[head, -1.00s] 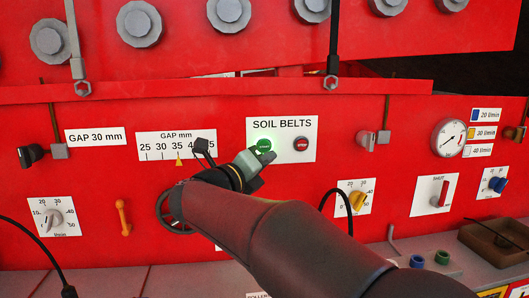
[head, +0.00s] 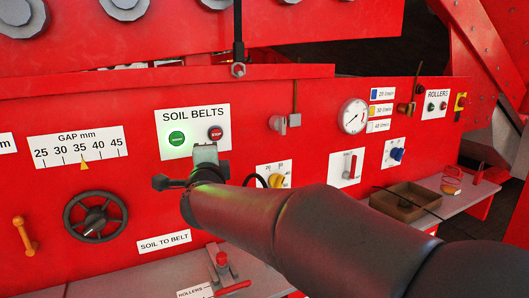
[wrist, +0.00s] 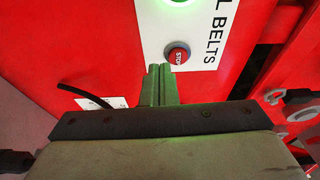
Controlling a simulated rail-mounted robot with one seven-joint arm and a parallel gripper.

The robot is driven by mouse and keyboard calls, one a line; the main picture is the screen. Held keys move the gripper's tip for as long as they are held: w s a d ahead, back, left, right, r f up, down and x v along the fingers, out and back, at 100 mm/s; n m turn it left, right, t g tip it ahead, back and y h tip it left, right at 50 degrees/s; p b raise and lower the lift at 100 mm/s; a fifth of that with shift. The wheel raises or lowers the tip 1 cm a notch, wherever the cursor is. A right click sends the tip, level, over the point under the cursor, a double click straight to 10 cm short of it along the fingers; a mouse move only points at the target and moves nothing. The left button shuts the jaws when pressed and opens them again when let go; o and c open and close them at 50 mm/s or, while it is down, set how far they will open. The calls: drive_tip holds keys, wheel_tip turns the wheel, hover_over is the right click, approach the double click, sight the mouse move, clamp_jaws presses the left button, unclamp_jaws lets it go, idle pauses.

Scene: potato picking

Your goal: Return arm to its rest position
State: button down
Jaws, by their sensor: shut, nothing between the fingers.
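My gripper (head: 205,154) is in front of the red machine panel, just below the SOIL BELTS plate (head: 176,148) in the head view. In the wrist view its green fingers (wrist: 160,84) are together with nothing between them, pointing toward the red STOP button (wrist: 178,54). The green button (head: 177,138) on the plate is lit. My dark arm reaches in from the lower right. Whether the fingertips touch the panel cannot be told, but they appear apart from the STOP button.
A black handwheel (head: 95,216) and an orange lever (head: 24,235) are left of my arm. A yellow knob (head: 276,181), a gauge (head: 353,116) and a blue knob (head: 397,154) are on the panel to the right. A brown tray (head: 405,201) sits on the grey ledge.

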drive_tip(key=s+d+f+n+g+h, duration=0.1)
drive_tip(key=s+d+f+n+g, duration=0.55)
drive_tip(key=s+d+f, duration=0.45)
drive_tip(key=s+d+f+n+g, duration=0.65)
drive_tip(key=s+d+f, duration=0.3)
drive_tip(key=f, duration=0.35)
drive_tip(key=s+d+f+n+g+h, duration=0.2)
drive_tip(key=s+d+f+g, duration=0.2)
drive_tip(key=s+d, duration=0.3)
drive_tip(key=s+f, duration=0.1)
drive_tip(key=s, duration=0.3)
drive_tip(key=shift+s+d+n, duration=0.35)
drive_tip(key=shift+d+n, duration=0.05)
drive_tip(key=shift+f, duration=0.1)
